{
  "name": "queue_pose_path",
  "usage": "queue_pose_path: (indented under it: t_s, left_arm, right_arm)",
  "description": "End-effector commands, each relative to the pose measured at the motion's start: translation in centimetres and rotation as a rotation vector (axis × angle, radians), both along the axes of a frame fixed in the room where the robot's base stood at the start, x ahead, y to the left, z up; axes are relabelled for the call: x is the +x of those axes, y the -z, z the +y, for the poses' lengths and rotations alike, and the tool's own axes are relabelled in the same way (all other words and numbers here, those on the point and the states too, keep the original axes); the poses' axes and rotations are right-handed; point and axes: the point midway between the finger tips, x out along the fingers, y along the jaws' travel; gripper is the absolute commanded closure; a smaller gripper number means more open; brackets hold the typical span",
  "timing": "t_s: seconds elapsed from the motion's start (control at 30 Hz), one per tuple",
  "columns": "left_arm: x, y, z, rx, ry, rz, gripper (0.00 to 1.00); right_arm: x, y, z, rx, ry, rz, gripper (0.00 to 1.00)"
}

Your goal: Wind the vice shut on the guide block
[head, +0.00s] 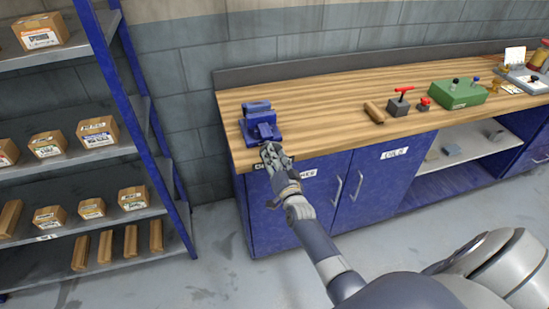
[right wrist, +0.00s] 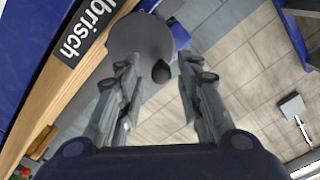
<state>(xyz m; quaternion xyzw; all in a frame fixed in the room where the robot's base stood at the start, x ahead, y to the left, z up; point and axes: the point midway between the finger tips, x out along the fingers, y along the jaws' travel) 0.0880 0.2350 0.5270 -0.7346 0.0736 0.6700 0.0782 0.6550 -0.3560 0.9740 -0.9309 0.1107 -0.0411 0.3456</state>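The blue vice (head: 258,122) stands at the left end of the wooden bench, near the front edge. My right gripper (head: 270,152) is just in front of the vice and hides part of its front. In the right wrist view, a dark grey disc (right wrist: 137,38) with a small dark knob (right wrist: 161,72) shows beyond the fingers. My right gripper (right wrist: 157,64) is open there, its fingers spread on either side of the knob with visible gaps. I cannot make out the guide block in the jaws. My left gripper is not in view.
The wooden bench top (head: 330,94) is bare between the vice and a brown roll-shaped piece (head: 374,112). A red-handled clamp (head: 400,104) and a green box (head: 458,94) stand further right. A shelf rack with a blue post (head: 112,75) stands left of the bench.

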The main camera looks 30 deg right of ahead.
Motion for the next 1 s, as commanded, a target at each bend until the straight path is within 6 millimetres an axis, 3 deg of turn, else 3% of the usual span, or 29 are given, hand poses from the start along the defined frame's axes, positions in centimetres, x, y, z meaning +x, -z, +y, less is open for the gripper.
queue_pose_path:
  t_s: [0.17,0.7,1.0]
  left_arm:
    - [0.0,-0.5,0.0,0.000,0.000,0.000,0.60]
    - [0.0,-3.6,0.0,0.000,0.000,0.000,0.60]
    - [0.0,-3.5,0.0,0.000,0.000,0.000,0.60]
  right_arm:
    - [-0.6,-0.1,0.2,0.000,-0.001,0.002,0.67]
    - [-6.4,-0.1,1.6,-0.001,-0.001,0.002,0.67]
    - [-6.8,0.0,1.7,-0.001,-0.001,0.000,0.67]
